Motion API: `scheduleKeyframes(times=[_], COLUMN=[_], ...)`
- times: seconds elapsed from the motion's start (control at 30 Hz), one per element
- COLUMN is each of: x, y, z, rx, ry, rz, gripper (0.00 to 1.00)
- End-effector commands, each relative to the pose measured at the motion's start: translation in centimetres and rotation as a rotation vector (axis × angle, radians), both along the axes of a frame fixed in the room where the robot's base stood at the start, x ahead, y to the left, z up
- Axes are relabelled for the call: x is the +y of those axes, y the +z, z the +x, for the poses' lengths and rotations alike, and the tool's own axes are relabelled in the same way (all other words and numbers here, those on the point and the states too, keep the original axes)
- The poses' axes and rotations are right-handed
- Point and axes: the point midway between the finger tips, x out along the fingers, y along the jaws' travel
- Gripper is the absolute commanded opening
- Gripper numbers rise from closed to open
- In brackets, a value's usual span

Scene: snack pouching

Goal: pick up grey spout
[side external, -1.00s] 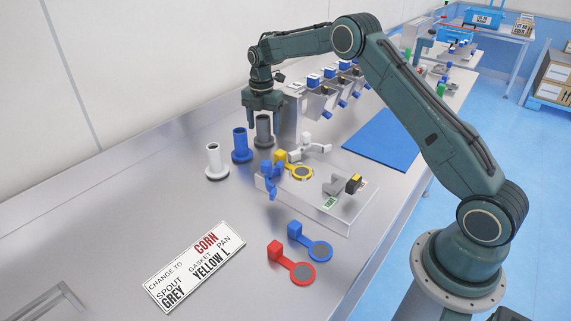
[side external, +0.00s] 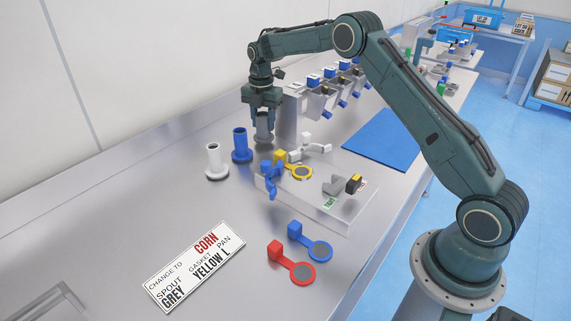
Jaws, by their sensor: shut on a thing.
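The grey spout (side external: 264,137) stands upright on the metal bench, to the right of the blue spout (side external: 241,146) and the white spout (side external: 214,162). My gripper (side external: 264,122) points straight down over it and is shut on it. The fingers hide the spout's upper part, and its lower end and base flange show below them. I cannot tell whether the base still touches the bench. A sign (side external: 195,267) on the bench reads "CHANGE TO CORN", with spout grey, gasket yellow and pan L.
A clear tray (side external: 322,217) with yellow, blue, white and grey parts sits to the right of the spouts. A red part (side external: 297,272) and a blue part (side external: 315,249) lie in front. Dispensers (side external: 315,100) stand close behind my gripper. A blue mat (side external: 378,142) lies beyond.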

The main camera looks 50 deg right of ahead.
Motion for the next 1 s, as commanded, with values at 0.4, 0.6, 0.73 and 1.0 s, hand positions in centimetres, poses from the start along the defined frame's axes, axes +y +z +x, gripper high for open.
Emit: scheduleKeyframes(times=[0.4, 0.6, 0.73, 1.0], x=[0.0, 0.0, 0.0, 0.0], y=[6.8, 11.5, 14.0, 17.2], z=[0.1, 0.1, 0.1, 0.1], rx=[-0.006, -0.007, -0.005, -0.003], ry=[0.0, 0.0, 0.0, 0.001], rz=[-0.002, -0.001, -0.002, -0.001], gripper=[0.12, 0.12, 0.12, 0.12])
